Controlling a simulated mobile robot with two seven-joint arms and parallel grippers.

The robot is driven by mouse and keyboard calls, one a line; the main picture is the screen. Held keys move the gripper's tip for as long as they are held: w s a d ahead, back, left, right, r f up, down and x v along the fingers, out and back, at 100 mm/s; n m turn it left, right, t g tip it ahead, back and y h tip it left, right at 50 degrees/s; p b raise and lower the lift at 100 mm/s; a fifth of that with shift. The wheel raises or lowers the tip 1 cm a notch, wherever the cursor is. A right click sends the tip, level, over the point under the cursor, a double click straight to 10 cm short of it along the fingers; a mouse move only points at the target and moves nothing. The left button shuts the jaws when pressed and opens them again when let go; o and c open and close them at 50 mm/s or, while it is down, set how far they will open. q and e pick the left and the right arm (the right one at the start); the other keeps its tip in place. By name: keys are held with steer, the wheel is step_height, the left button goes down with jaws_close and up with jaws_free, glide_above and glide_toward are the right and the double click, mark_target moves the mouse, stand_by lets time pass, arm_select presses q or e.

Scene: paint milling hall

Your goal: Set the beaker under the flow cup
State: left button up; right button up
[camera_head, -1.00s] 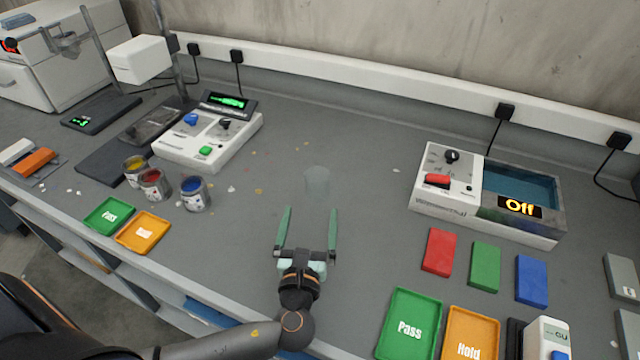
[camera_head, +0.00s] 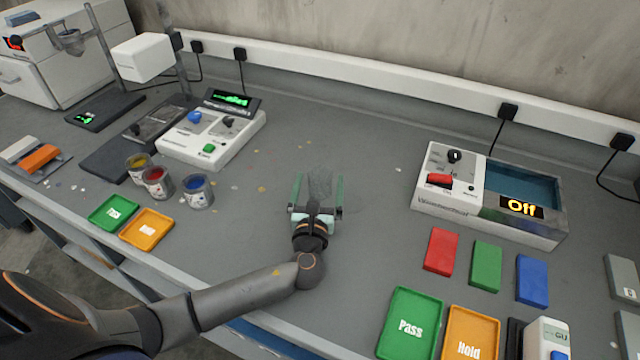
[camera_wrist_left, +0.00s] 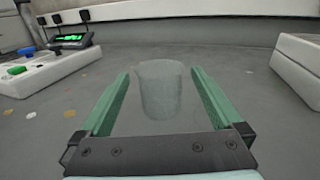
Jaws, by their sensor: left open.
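The clear glass beaker (camera_head: 320,184) stands upright on the grey bench and is hard to see against it. My left gripper (camera_head: 319,180) is open, with its two green fingers on either side of the beaker. In the left wrist view the beaker (camera_wrist_left: 160,90) stands between the fingers, with a gap on each side. The flow cup (camera_head: 72,40) appears to be the small cup held on a stand at the far left back, above a dark base with a green display (camera_head: 90,117). My right gripper is not in view.
Paint cans (camera_head: 198,191), small green and orange trays (camera_head: 147,229) and a mixer unit (camera_head: 210,138) stand to the left. The water bath (camera_head: 490,195), coloured blocks (camera_head: 441,251) and Pass and Hold trays (camera_head: 410,322) are right. The middle bench is largely clear.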

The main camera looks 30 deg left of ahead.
arm_select(q)
steer(key=shift+c, duration=0.4)
steer(key=c, duration=1.4)
steer(key=shift+r, duration=0.1)
